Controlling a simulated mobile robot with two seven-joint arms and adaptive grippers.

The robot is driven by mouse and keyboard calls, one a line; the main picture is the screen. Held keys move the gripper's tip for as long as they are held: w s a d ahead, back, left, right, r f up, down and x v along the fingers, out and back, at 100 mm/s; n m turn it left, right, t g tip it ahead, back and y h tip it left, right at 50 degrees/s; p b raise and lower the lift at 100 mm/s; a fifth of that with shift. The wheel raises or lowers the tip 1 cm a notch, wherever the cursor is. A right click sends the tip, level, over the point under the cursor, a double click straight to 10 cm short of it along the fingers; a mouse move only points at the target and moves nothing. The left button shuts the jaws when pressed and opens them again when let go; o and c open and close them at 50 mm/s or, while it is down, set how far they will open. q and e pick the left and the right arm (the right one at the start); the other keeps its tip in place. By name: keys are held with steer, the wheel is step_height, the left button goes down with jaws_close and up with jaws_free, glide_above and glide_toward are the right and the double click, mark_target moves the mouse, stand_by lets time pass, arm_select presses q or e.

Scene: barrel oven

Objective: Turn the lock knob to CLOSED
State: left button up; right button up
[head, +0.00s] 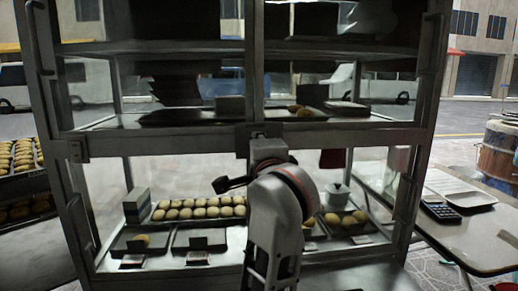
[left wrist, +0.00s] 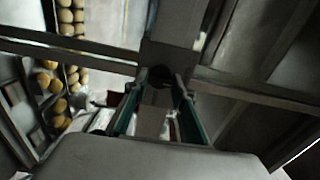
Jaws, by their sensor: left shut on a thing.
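The lock housing (head: 245,131) is a dark metal block on the middle rail of the glass display case (head: 180,142). In the left wrist view the grey housing (left wrist: 168,52) stands straight ahead of the fingers. The dark lock knob (left wrist: 161,74) shows at the fingertips. My left gripper (head: 262,146) reaches up to the housing, and its own wrist hides most of the knob in the head view. In the left wrist view my left gripper (left wrist: 160,86) is shut on the knob, with a green-edged finger on each side. No lock marking is readable. My right gripper is not in view.
Trays of round buns (head: 200,208) fill the lower shelf behind the glass. Upright handles (head: 72,225) line the case sides. A table with a calculator (head: 440,212) stands at right, and a bun rack (head: 22,180) at left.

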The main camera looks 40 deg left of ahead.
arm_select(q)
steer(key=o, duration=1.1)
steer(key=v, duration=0.7)
steer(key=shift+s+d, duration=0.2)
